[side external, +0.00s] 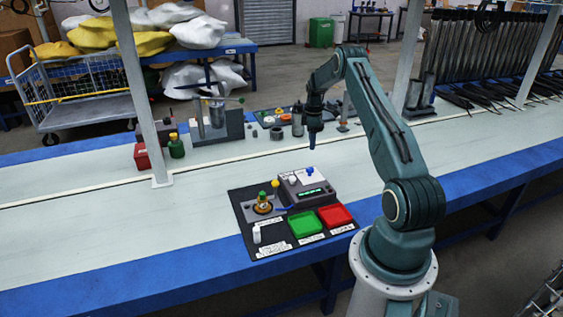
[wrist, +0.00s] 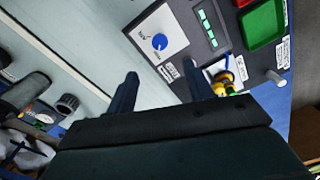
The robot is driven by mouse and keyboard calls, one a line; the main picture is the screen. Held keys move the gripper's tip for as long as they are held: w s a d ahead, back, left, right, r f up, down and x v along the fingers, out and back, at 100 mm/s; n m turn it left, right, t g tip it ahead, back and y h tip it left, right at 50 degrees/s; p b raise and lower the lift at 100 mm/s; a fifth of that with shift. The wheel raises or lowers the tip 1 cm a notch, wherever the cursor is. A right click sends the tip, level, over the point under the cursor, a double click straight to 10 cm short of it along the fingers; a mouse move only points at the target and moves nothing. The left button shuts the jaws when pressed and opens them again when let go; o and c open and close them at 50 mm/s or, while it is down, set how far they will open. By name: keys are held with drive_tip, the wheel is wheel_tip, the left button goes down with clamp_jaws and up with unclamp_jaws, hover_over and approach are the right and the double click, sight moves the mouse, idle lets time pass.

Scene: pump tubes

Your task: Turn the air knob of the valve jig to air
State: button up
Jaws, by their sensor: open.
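The valve jig (side external: 240,203) is a dark board with a grey box (side external: 302,191) that carries a green-lit display. A blue knob (side external: 309,170) sits at the back of the box. In the wrist view the blue knob (wrist: 159,41) is round, with a pale pointer mark, on a white plate (wrist: 170,20) with small lettering that I cannot read clearly. My gripper (side external: 312,142) points down above the knob, apart from it. In the wrist view my gripper's fingers (wrist: 159,74) are spread and empty, with the knob beyond the gap between them.
A green tray (side external: 305,224) and a red tray (side external: 336,216) lie at the jig's front right. A brass-and-green fitting (side external: 263,204) and a white cylinder (side external: 256,235) stand at its left. Pump parts (side external: 297,122) stand along the bench's back. The bench left of the jig is clear.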

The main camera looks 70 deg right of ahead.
sight(310, 168)
wheel_tip(310, 168, down, 13)
idle(0.7)
drive_tip(key=shift+c, duration=0.4)
drive_tip(key=c, duration=0.9)
